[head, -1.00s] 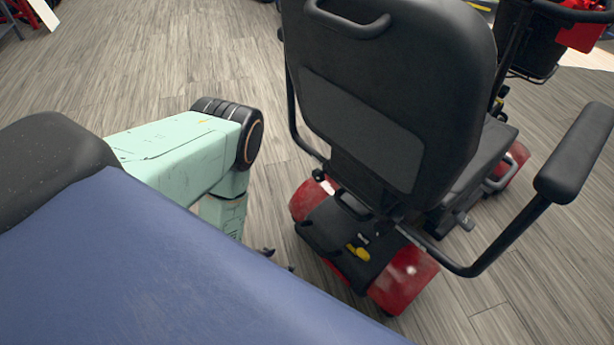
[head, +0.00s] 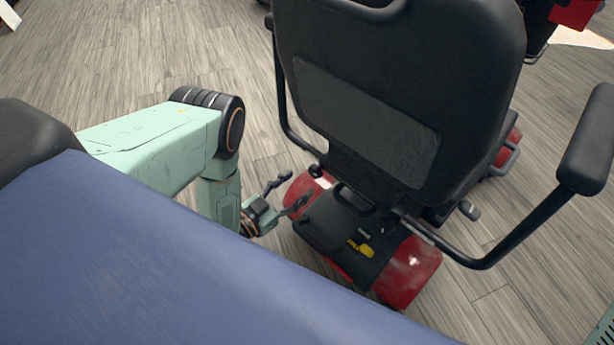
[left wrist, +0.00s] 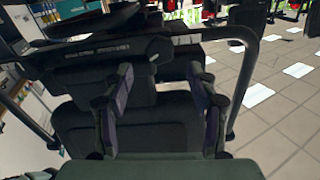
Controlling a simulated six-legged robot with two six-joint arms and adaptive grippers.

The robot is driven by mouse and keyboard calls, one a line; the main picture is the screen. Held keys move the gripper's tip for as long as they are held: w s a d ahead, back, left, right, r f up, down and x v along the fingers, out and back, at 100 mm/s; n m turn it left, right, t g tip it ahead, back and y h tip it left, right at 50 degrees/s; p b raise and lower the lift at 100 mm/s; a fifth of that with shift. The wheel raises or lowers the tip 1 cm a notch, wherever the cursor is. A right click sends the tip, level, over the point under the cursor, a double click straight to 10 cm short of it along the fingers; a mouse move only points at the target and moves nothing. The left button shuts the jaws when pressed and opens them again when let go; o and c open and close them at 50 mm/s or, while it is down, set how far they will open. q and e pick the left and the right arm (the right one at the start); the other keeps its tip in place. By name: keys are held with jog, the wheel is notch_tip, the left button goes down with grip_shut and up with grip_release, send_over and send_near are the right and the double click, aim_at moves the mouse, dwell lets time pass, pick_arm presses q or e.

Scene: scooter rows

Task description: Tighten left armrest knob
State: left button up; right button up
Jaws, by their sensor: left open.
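A mobility scooter with a black seat (head: 390,80) stands with its back toward me. Its left armrest tube (head: 283,105) runs down the left side of the seat and bends in behind it. A small black knob (head: 315,171) sits at the lower end of that tube. My left gripper (head: 294,189) is open and empty, left of the knob and apart from it, beside the red rear cover. In the left wrist view my open fingers (left wrist: 160,85) frame the rear of the scooter. I cannot pick out the knob there. My right gripper is not in view.
The right armrest (head: 587,140) and its tube stick out on the right. The red rear fender (head: 410,270) and a yellow lever (head: 361,249) lie below the seat back. Grey plank floor (head: 120,60) is clear on the left.

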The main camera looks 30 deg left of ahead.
aim_at(313, 174)
pick_arm(q)
jog(key=b+x, duration=0.1)
jog(key=x, duration=0.4)
jog(key=shift+b, duration=0.3)
jog(key=c, duration=1.1)
